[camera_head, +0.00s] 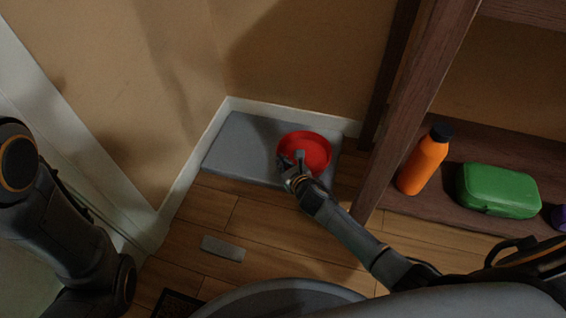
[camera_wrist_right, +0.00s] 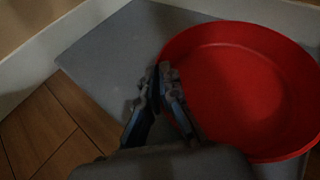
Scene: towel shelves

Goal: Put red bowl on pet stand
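The red bowl (camera_head: 313,150) is upright over the right part of the pet stand (camera_head: 238,147), a low grey slab in the corner; I cannot tell whether it rests fully on it. My right gripper (camera_head: 293,160) is at the bowl's near left rim. In the right wrist view, the fingers of the right gripper (camera_wrist_right: 160,74) are close together, one inside the red bowl (camera_wrist_right: 245,85) and one outside, shut on the rim. The bare left part of the pet stand (camera_wrist_right: 105,60) shows there too. My left arm is at the left; its gripper is out of view.
A wooden shelf (camera_head: 445,215) at the right holds an orange bottle (camera_head: 423,162) and a green case (camera_head: 498,191). Its post (camera_head: 405,115) stands close to the right of my right forearm. A small grey block (camera_head: 223,248) lies on the wood floor. Walls with white baseboards close off the corner.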

